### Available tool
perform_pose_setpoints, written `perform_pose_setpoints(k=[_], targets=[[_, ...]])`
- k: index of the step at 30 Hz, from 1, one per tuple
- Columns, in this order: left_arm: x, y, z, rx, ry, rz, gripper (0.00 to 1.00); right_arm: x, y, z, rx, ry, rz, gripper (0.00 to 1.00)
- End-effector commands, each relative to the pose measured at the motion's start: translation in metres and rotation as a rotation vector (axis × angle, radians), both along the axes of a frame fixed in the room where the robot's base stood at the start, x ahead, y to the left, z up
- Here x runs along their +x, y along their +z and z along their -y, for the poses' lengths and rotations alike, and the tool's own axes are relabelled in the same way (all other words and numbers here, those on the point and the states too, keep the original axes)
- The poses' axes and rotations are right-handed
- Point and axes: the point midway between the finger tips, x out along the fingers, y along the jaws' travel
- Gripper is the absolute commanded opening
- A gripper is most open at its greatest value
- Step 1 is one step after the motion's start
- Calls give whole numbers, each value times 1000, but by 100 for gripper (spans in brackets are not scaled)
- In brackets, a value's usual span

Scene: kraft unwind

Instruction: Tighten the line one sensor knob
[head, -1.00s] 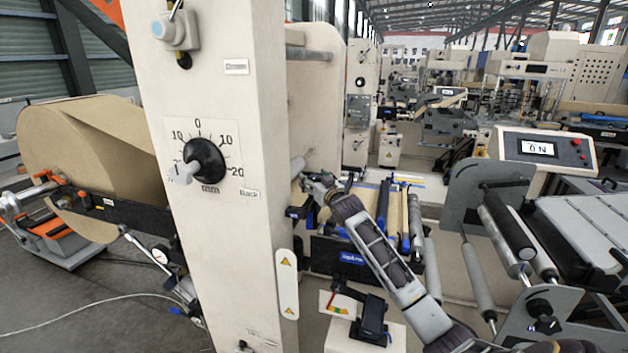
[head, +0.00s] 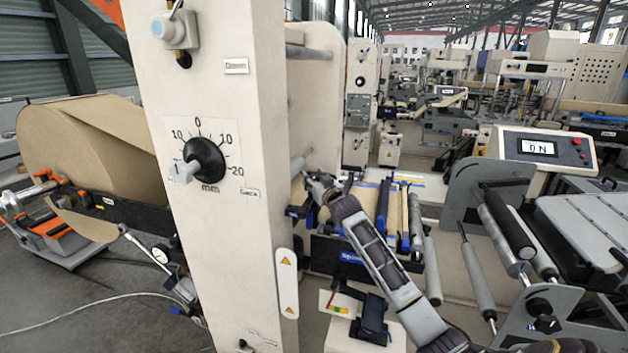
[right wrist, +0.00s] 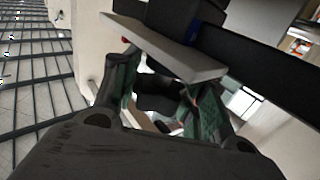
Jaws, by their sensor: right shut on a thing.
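My right gripper (head: 308,185) reaches in from the lower right to the inner side of the beige column, beside the rollers. In the right wrist view its green-padded fingers (right wrist: 163,103) are closed around a dark rounded part, which I take to be the sensor knob (right wrist: 160,94). A pale flat bar (right wrist: 170,50) crosses just beyond it. In the head view the gripped knob is too small and hidden to make out. My left gripper is not in view.
The beige column (head: 240,235) fills the middle left and bears a black dial (head: 204,160) with a millimetre scale. A brown paper roll (head: 80,155) stands at the left. A console (head: 545,149) reading ON and several rollers stand at the right.

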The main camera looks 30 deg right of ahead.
Motion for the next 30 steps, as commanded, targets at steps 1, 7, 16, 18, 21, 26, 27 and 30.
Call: perform_pose_setpoints(k=[1, 7, 16, 18, 21, 26, 27, 30], targets=[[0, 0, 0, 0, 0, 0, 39, 0, 1, -1, 2, -8, 2, 19], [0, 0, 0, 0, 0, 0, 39, 0, 1, 0, 2, -44, 3, 19], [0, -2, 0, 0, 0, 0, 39, 0, 2, 0, 3, -98, 3, 19], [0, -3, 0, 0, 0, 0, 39, 0, 2, 1, 2, -109, 3, 19], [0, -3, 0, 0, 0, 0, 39, 0, 2, 1, 2, -117, 2, 19], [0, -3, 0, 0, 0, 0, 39, 0, 2, 1, 0, -121, 2, 19], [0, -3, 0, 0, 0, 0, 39, 0, 2, 1, 0, -121, 2, 19], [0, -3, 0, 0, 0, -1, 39, 0, 2, 1, 0, -121, 2, 19]])
